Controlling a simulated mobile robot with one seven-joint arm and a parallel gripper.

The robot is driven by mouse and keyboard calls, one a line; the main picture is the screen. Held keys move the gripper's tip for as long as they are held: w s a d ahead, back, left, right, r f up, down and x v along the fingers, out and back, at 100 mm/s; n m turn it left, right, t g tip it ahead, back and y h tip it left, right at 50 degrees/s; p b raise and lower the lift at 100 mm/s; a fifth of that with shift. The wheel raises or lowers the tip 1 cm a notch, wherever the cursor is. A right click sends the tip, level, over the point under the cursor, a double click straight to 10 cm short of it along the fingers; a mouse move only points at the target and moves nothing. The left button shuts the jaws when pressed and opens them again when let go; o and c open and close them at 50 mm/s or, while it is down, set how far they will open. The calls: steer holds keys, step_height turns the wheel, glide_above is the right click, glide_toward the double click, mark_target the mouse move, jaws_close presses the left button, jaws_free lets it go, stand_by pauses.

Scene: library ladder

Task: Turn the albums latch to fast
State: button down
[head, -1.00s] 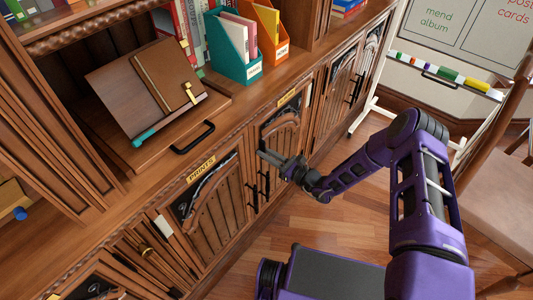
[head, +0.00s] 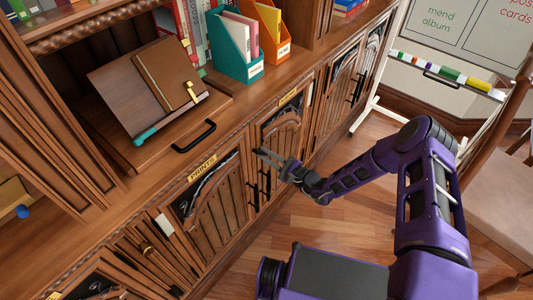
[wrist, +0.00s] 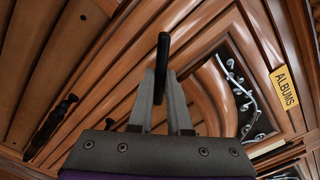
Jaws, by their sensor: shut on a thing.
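The albums latch (wrist: 163,50) is a slim black lever on the wooden cabinet front, seen in the middle of the wrist view. My gripper (wrist: 162,85) is shut on the latch, with a grey finger on each side of it. The yellow ALBUMS label (wrist: 284,87) is to the right, above the door's dark panel. In the head view my gripper (head: 262,155) reaches the cabinet front near the albums door (head: 280,135); the latch is too small to make out there.
A black door handle (wrist: 47,127) stands out at the left of the wrist view. In the head view the PRINTS door (head: 215,205) is to the left. A drawer handle (head: 194,136) juts out above it. A chair (head: 500,195) is at the right; the wooden floor (head: 330,225) between is clear.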

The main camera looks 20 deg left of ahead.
steer(key=shift+s+a+f+n+p, duration=0.15)
steer(key=shift+n+p, duration=0.1)
steer(key=shift+n, duration=1.35)
steer(key=shift+d+f+n+p, duration=0.1)
steer(key=shift+f+n+p, duration=0.15)
steer(key=shift+n, duration=1.35)
steer(key=shift+s+a+f+n+p, duration=0.1)
steer(key=shift+n+p, duration=0.2)
steer(key=shift+n, duration=1.3)
steer(key=c, duration=0.9)
jaws_free()
steer(key=shift+o, duration=0.2)
steer(key=p+v, duration=0.1)
steer(key=v, duration=1.6)
steer(key=shift+d, duration=0.25)
